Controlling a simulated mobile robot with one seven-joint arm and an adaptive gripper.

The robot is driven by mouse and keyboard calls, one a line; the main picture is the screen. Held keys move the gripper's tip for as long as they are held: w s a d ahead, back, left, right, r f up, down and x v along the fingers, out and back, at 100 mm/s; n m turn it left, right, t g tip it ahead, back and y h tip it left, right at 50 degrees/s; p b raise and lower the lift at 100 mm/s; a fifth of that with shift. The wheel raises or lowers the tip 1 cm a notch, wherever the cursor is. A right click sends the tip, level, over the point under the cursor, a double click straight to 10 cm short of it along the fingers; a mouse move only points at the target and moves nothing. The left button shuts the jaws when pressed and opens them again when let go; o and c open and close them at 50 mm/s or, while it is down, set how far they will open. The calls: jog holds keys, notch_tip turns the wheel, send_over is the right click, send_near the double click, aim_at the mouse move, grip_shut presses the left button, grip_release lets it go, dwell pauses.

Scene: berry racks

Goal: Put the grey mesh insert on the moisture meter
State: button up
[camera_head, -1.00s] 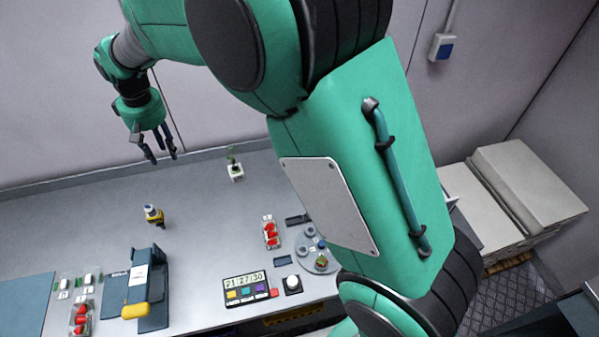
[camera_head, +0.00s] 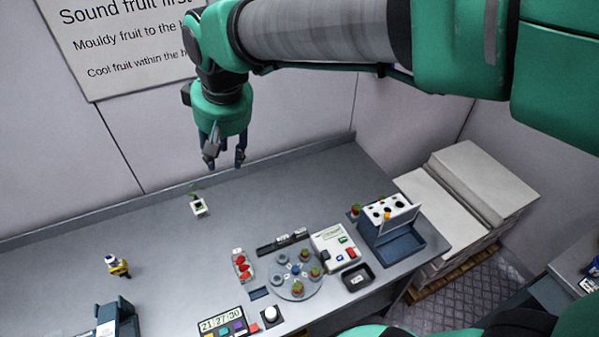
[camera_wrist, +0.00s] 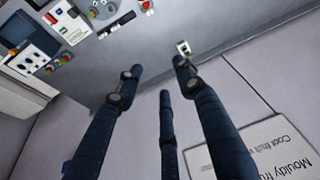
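My gripper (camera_head: 226,163) hangs above the back of the bench with its fingers apart and nothing between them. Its spread fingers also show in the wrist view (camera_wrist: 158,82). A white boxy device (camera_head: 334,248) with a small green display and red and dark parts stands on the right of the bench. It looks like the moisture meter, but I cannot read its label. I cannot make out the grey mesh insert with certainty. A small dark tray (camera_head: 357,289) lies in front of the device, and a flat blue-grey piece (camera_head: 259,293) lies left of the turntable.
A grey turntable (camera_head: 281,287) carries several small items. A berry punnet (camera_head: 242,265), dark rack (camera_head: 283,242), small plant pot (camera_head: 199,207), yellow-black tool (camera_head: 117,266) and timer (camera_head: 222,322) stand around.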

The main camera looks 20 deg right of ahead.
jog(key=s+d+f+m+t, duration=0.1)
jog(key=s+d, duration=0.5)
jog(key=s, duration=0.3)
jog(key=s+d+f+m+t+h, duration=0.1)
jog(key=s+d+m, duration=0.1)
jog(key=s+d, duration=0.5)
jog(key=s, duration=0.2)
jog(key=shift+s+f, duration=0.15)
jog(key=shift+s, duration=0.25)
jog(key=shift+f, duration=0.1)
notch_tip(320, 180, down, 8)
jog(key=b, duration=0.8)
